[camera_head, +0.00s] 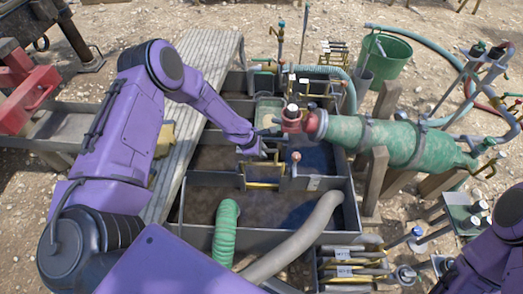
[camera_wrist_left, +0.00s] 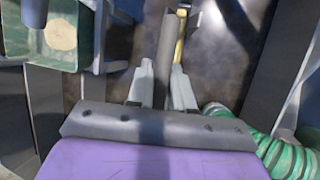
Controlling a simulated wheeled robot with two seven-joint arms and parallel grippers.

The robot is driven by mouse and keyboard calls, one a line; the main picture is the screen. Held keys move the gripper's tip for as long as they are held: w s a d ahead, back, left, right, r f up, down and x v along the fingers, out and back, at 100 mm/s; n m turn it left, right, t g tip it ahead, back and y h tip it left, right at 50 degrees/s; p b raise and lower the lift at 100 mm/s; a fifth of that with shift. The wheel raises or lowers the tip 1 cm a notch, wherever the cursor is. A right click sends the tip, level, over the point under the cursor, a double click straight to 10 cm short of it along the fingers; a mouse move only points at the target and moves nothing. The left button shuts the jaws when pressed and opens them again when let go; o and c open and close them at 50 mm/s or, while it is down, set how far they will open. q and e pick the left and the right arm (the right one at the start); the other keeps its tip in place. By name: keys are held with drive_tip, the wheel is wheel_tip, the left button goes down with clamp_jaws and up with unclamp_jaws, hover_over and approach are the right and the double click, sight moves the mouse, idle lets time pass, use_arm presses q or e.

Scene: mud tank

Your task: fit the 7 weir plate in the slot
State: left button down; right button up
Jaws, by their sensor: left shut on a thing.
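My left gripper (camera_head: 262,153) is over the middle of the mud tank, its fingers pointing down at the dividing wall. It is shut on a thin plate (camera_head: 263,173) with yellow edging, which I take to be the weir plate; its number cannot be read. In the left wrist view the two grey fingertips (camera_wrist_left: 163,80) stand either side of the grey plate (camera_wrist_left: 166,45), seen edge-on, with a yellow strip beside it. The plate is at the gap in the dividing wall (camera_head: 210,178); I cannot tell whether it is seated in the slot. My right gripper is outside the view.
A green cylinder (camera_head: 395,140) with a red end lies at the tank's right. A green hose (camera_head: 225,228) and a grey hose (camera_head: 298,240) enter the front compartment. Racks of plates stand at front right (camera_head: 350,270) and back (camera_head: 333,52). A plank walkway (camera_head: 200,75) runs along the left.

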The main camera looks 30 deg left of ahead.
use_arm(q)
drive_tip(key=shift+f+b, duration=0.7)
drive_tip(key=shift+f, duration=0.25)
drive_tip(key=shift+f+b, duration=0.4)
drive_tip(key=shift+f, duration=0.15)
drive_tip(key=c, duration=0.9)
unclamp_jaws()
drive_tip(key=shift+c, duration=0.2)
drive_tip(key=p+v, duration=0.2)
drive_tip(key=v, duration=0.8)
drive_tip(key=shift+r, duration=0.25)
